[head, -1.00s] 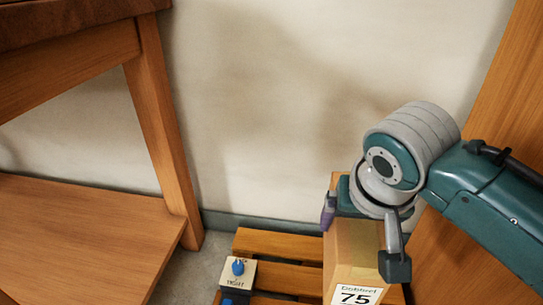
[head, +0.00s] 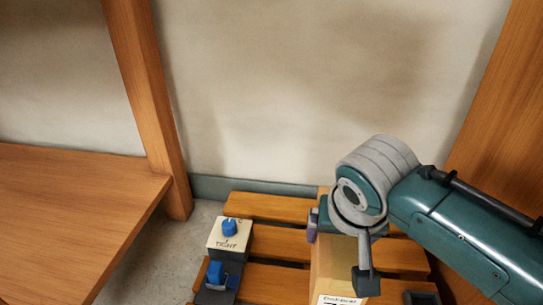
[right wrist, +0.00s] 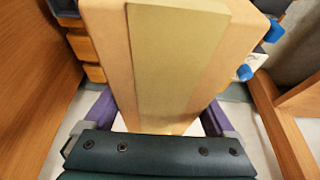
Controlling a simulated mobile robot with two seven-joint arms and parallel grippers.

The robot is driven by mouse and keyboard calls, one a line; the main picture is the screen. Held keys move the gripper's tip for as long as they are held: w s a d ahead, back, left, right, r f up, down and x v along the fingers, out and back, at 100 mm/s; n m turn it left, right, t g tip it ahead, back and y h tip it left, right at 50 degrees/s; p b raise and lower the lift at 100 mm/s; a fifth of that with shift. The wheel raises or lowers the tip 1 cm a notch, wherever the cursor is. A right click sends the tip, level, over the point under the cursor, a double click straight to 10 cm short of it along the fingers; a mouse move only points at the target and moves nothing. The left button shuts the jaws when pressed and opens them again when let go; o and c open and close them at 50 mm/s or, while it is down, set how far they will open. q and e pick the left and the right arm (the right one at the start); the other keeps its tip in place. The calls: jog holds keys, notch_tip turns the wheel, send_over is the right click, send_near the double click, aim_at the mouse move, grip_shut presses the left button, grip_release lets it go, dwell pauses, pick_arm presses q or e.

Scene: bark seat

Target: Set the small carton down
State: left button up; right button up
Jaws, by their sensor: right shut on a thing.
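The small carton (head: 335,268) is tan with a paler tape strip and a white label at its lower end in the head view. My right gripper (head: 340,248) is shut on the carton's upper part. In the right wrist view, its purple fingers (right wrist: 157,115) lie on both sides of the carton (right wrist: 175,60). The carton is over the wooden slatted pallet (head: 270,207). Its bottom is hidden, so I cannot tell whether it touches the slats. My left gripper is not in view.
A pale block marked TIGHT with a blue knob (head: 229,229) sits on the pallet left of the carton, with another blue-topped device (head: 217,275) in front. A dark object (head: 422,298) shows at lower right. A wooden table (head: 75,205) is left; a wall stands behind.

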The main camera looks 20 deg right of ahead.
notch_tip(320, 180, down, 13)
jog(key=b, duration=0.9)
jog(key=shift+f+b, duration=0.15)
jog(key=shift+b, duration=0.15)
jog(key=o, duration=1.4)
